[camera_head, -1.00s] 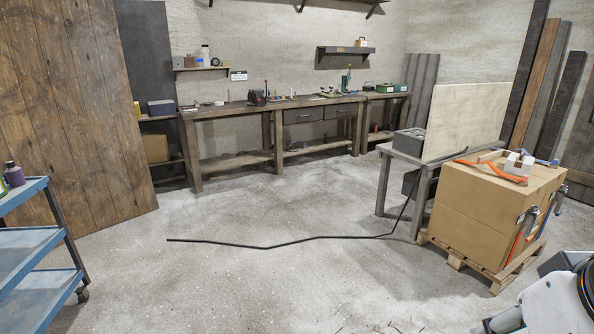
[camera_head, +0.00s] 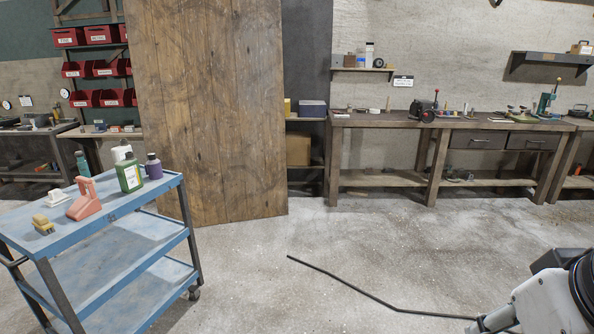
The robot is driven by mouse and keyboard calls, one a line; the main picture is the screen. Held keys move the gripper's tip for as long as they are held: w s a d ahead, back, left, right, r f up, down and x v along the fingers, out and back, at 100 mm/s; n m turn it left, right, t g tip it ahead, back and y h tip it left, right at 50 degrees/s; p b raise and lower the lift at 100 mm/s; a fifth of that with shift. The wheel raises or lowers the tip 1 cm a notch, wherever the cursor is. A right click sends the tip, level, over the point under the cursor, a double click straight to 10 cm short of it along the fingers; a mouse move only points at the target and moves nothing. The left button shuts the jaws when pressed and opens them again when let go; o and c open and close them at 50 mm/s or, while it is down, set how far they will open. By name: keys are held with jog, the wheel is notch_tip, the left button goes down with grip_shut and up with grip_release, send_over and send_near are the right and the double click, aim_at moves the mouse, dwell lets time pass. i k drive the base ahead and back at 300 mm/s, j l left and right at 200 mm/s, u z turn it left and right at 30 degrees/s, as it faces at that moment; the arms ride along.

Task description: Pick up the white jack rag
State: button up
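A small white object (camera_head: 57,195) lies at the left of the top shelf of the blue cart (camera_head: 120,217). It could be the white jack rag, but it is too small to be sure. Next to it stand a pinkish-orange tool-like object (camera_head: 85,201) and a small yellow-tan object (camera_head: 42,224). Part of my white and black arm shows at the lower right, well away from the cart. My gripper's fingers are not visible.
The cart also bears a purple bottle (camera_head: 153,166). A wooden panel (camera_head: 210,115) leans behind it. A workbench (camera_head: 400,121) runs along the back wall. A black cable (camera_head: 345,282) lies across the floor ahead. The floor (camera_head: 265,245) right of the cart is otherwise clear.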

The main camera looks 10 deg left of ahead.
aim_at(57, 198)
jog(key=i+j+u, duration=0.15)
jog(key=i+u, duration=0.35)
jog(key=i, duration=0.45)
jog(key=i+l+u, duration=0.2)
jog(key=i+u, duration=0.3)
jog(key=i, duration=0.45)
jog(key=i+j+u, duration=0.1)
jog(key=i+u, duration=0.25)
jog(key=i+l+u, duration=0.1)
jog(key=i+u, duration=0.3)
jog(key=i, duration=0.2)
jog(key=i+l+u, duration=0.2)
jog(key=i+u, duration=0.45)
jog(key=i, duration=0.3)
